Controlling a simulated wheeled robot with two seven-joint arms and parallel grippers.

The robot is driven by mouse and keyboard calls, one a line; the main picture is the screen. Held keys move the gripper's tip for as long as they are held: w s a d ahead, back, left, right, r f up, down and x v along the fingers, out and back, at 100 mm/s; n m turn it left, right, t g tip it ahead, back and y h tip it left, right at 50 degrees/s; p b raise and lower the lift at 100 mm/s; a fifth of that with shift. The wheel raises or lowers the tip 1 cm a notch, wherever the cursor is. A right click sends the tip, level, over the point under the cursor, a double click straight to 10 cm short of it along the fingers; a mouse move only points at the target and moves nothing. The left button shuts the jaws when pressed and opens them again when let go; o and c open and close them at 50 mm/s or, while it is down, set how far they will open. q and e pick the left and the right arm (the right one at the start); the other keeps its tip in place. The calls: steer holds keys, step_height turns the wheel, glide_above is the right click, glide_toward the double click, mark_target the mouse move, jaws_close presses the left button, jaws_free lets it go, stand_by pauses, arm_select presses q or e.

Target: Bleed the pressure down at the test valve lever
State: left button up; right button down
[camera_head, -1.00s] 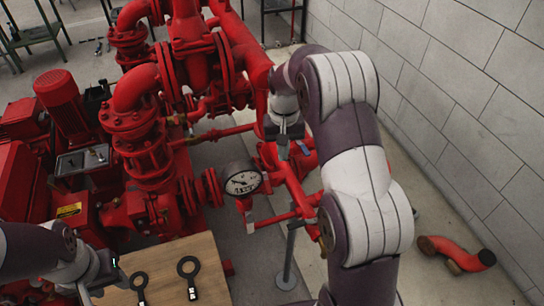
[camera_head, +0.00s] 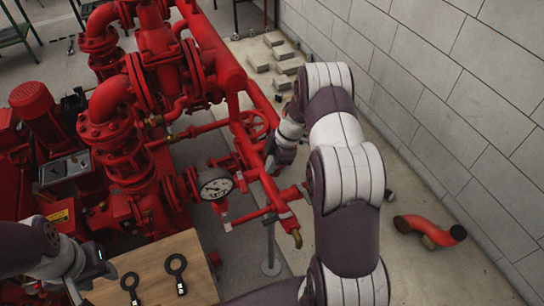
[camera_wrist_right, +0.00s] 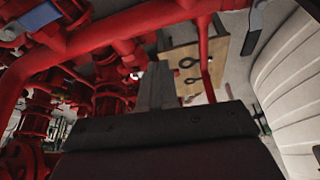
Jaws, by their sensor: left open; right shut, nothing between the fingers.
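A round pressure gauge (camera_head: 215,185) with a white dial stands on the red pipework in the head view. My right gripper (camera_head: 272,165) is shut and empty beside the slanting red test pipe (camera_head: 262,185), right of the gauge. I cannot tell whether it touches anything. In the right wrist view its closed fingers (camera_wrist_right: 155,85) point toward the pipes. A blue, flat handle-like piece (camera_wrist_right: 35,22) shows at upper left there; I cannot tell if it is the test valve lever. My left gripper (camera_head: 85,288) is open at the lower left, near the wooden table.
A wooden table (camera_head: 150,265) holds two dark ring-ended tools (camera_head: 176,272). A red handwheel (camera_head: 255,124) is behind my right gripper. A loose red pipe elbow (camera_head: 430,231) lies on the floor by the block wall (camera_head: 450,100). Grey blocks (camera_head: 275,55) lie at the back.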

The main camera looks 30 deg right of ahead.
mark_target(242, 182)
steer(key=p+x, duration=0.1)
steer(key=x, duration=0.2)
steer(key=shift+a+f, duration=0.25)
steer(key=shift+f, duration=0.05)
steer(key=a, duration=0.1)
steer(key=a+p, duration=0.1)
steer(key=w+a+f+p, duration=0.1)
steer(key=a, duration=0.1)
steer(key=shift+a, duration=0.1)
